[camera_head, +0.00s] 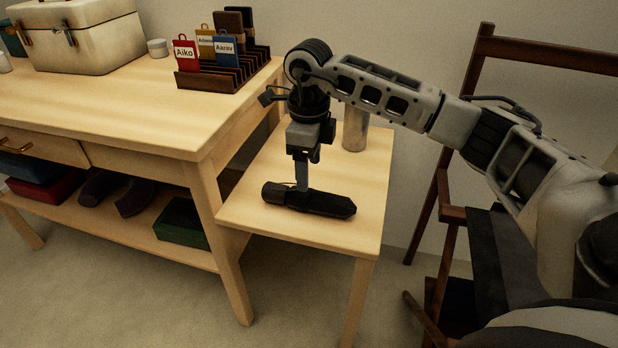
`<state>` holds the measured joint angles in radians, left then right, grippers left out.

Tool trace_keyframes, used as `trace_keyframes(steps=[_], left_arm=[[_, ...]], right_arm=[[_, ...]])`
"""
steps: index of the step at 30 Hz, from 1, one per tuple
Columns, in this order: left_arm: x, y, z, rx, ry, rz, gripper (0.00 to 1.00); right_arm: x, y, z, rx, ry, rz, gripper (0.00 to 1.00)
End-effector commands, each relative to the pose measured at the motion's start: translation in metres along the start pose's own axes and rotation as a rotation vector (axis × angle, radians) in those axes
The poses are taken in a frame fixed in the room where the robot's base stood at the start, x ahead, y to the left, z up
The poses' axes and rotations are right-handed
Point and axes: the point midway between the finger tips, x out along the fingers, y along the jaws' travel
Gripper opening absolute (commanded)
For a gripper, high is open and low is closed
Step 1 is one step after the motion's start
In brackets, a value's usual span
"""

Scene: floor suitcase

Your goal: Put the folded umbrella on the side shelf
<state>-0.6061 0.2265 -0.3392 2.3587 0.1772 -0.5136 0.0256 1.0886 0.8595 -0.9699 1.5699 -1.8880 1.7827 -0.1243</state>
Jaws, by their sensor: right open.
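The folded umbrella (325,203) is black and lies flat on the light wooden side shelf (351,228), its length running left to right. My right gripper (302,187) points straight down over the left part of the umbrella, with its fingertips at or just beside it. The gripper is open; its far finger is hard to make out from this angle. My left gripper is not in view.
A metal cylinder (355,130) stands at the back of the side shelf, close to my right arm. The taller table (150,105) on the left holds a cream case (80,40), a small jar (158,48) and a tag rack (215,78). A dark wooden chair (440,190) stands at right.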

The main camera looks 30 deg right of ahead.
Motion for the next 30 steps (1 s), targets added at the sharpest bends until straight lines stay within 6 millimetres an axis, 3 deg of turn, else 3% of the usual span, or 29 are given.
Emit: trace_keyframes(steps=[1, 7, 13, 16, 17, 20, 23, 24, 25, 27, 30], left_arm=[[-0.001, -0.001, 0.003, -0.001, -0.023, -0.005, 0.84], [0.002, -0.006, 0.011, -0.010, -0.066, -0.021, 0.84], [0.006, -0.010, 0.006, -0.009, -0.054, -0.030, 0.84], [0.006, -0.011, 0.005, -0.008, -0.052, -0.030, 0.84], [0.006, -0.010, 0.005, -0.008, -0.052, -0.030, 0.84], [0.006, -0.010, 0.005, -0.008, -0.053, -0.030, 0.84], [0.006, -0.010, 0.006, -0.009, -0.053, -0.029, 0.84], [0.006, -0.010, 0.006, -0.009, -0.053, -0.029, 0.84], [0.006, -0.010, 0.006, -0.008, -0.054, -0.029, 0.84], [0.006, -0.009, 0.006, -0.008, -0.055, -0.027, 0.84], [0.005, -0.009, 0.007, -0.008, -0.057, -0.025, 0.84]], right_arm=[[-0.013, -0.001, 0.000, 0.000, -0.002, -0.002, 0.67], [-0.036, 0.000, 0.000, 0.000, 0.000, -0.001, 0.67], [-0.039, 0.001, 0.001, -0.002, -0.002, 0.004, 0.67], [-0.028, 0.018, 0.011, -0.030, -0.040, 0.057, 0.67], [-0.022, 0.029, 0.017, -0.047, -0.065, 0.093, 0.67], [0.001, 0.090, 0.046, -0.105, -0.199, 0.289, 0.67], [0.009, 0.183, 0.077, -0.112, -0.401, 0.623, 0.67], [0.002, 0.222, 0.086, -0.079, -0.493, 0.793, 0.67], [-0.008, 0.250, 0.093, -0.034, -0.563, 0.932, 0.67], [-0.041, 0.292, 0.104, 0.128, -0.705, 1.241, 0.67], [-0.083, 0.303, 0.112, 0.496, -0.840, 1.645, 0.67]])
